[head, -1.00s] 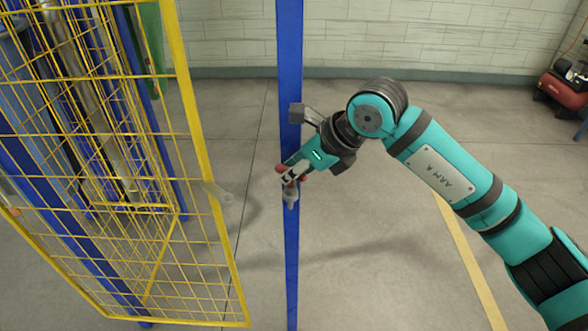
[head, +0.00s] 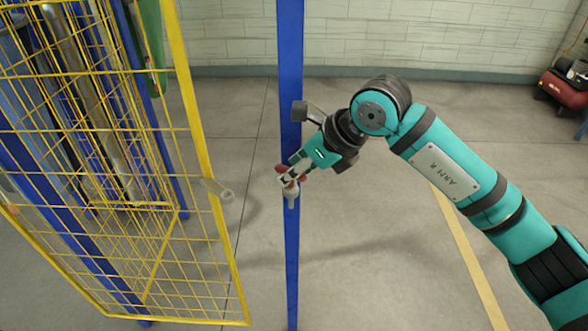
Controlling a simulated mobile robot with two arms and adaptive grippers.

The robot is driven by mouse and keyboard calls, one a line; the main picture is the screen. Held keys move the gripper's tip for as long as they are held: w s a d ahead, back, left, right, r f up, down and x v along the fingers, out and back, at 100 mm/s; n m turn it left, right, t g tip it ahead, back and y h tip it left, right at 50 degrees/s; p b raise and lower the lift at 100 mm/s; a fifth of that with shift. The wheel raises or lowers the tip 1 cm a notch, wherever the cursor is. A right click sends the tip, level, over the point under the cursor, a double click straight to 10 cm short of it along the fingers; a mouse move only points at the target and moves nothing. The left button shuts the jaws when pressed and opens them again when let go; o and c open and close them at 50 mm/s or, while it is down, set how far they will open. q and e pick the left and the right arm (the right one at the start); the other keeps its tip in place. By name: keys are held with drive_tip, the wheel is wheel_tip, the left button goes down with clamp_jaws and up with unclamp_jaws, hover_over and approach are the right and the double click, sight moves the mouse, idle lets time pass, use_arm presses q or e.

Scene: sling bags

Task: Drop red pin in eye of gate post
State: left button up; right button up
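The blue gate post (head: 291,250) stands upright in the middle of the head view. A small grey eye (head: 291,192) is fixed on it. My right gripper (head: 290,178) comes in from the right and is at the post, just above the eye. Bits of the red pin (head: 281,168) show at its fingertips, and it appears shut on the pin. The fingers hide most of the pin, and I cannot tell whether its tip is in the eye. The yellow mesh gate (head: 206,150) stands at the left, with a grey tab (head: 217,189) apart from the post. My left gripper is not in view.
Behind the gate are blue uprights and yellow mesh. A red machine (head: 565,88) stands at the far right by the pale block wall (head: 430,35). The concrete floor right of the post is clear, with a yellow line (head: 470,255) on it.

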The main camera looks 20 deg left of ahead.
drive_tip(key=v, duration=1.1)
drive_tip(key=shift+r, duration=0.25)
drive_tip(key=shift+d, duration=0.15)
